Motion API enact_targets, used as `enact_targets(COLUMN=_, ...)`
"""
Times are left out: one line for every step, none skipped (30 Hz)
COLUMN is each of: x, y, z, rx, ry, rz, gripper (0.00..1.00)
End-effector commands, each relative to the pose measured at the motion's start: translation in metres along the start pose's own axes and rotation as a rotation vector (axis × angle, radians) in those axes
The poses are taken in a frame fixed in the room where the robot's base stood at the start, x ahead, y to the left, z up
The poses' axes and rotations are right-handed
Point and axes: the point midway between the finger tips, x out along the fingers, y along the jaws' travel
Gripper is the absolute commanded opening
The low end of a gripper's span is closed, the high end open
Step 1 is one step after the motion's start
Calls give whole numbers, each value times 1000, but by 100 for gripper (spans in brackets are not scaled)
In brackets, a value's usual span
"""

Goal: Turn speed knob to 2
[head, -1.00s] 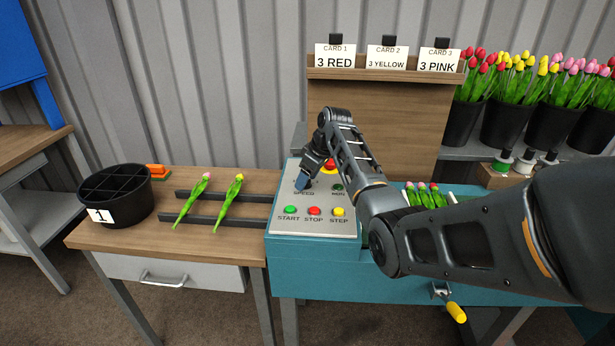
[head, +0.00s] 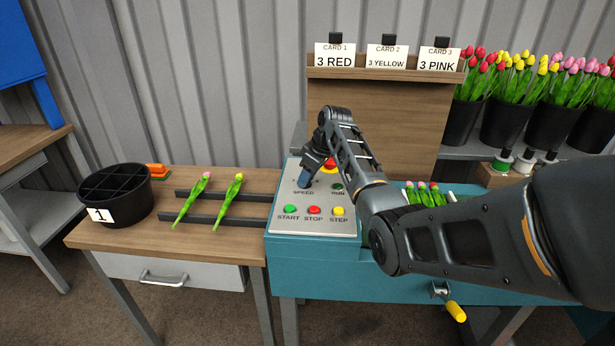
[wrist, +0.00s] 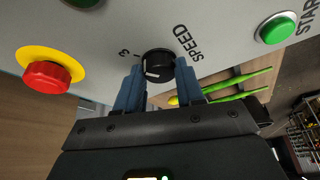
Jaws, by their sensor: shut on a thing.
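The black speed knob (wrist: 158,62) sits on the grey control panel (head: 345,224) above the SPEED label. In the wrist view my gripper (wrist: 157,80) is shut on the knob, with one blue finger on each side of it. A white pointer line shows on the knob's face, toward my gripper. A "3" and a short tick mark show on the panel just left of the knob; the other numbers are hidden. In the head view my gripper (head: 305,178) covers the knob.
Green (head: 290,210), red (head: 314,210) and yellow (head: 339,211) buttons line the panel's front. A red emergency button (wrist: 46,75) on a yellow base is close to my gripper. Two tulips (head: 229,202) lie on rails at the left.

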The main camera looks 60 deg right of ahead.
Motion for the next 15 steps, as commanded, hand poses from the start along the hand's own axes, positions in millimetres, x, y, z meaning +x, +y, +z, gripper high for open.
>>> enact_targets(x=0, y=1, z=0, rx=-11, ry=1, rz=-4, gripper=7)
enact_targets(x=0, y=1, z=0, rx=-21, ry=1, rz=-8, gripper=7)
enact_targets(x=0, y=1, z=0, rx=-37, ry=1, rz=-14, gripper=7)
enact_targets(x=0, y=2, z=0, rx=-50, ry=0, rz=-20, gripper=7)
enact_targets(x=0, y=2, z=0, rx=-65, ry=0, rz=-27, gripper=7)
enact_targets(x=0, y=2, z=0, rx=-88, ry=0, rz=-37, gripper=7)
enact_targets(x=1, y=2, z=0, rx=-107, ry=1, rz=-44, gripper=7)
enact_targets(x=1, y=2, z=0, rx=-127, ry=1, rz=-52, gripper=7)
enact_targets(x=1, y=3, z=0, rx=-156, ry=1, rz=-64, gripper=7)
enact_targets(x=1, y=3, z=0, rx=-179, ry=0, rz=-74, gripper=7)
enact_targets(x=1, y=4, z=0, rx=-204, ry=1, rz=-84, gripper=7)
enact_targets(x=2, y=4, z=0, rx=-237, ry=2, rz=-97, gripper=7)
enact_targets(x=2, y=4, z=0, rx=-263, ry=1, rz=-108, gripper=7)
enact_targets(x=2, y=4, z=0, rx=-289, ry=1, rz=-119, gripper=7)
enact_targets(x=2, y=5, z=-1, rx=-325, ry=2, rz=-133, gripper=7)
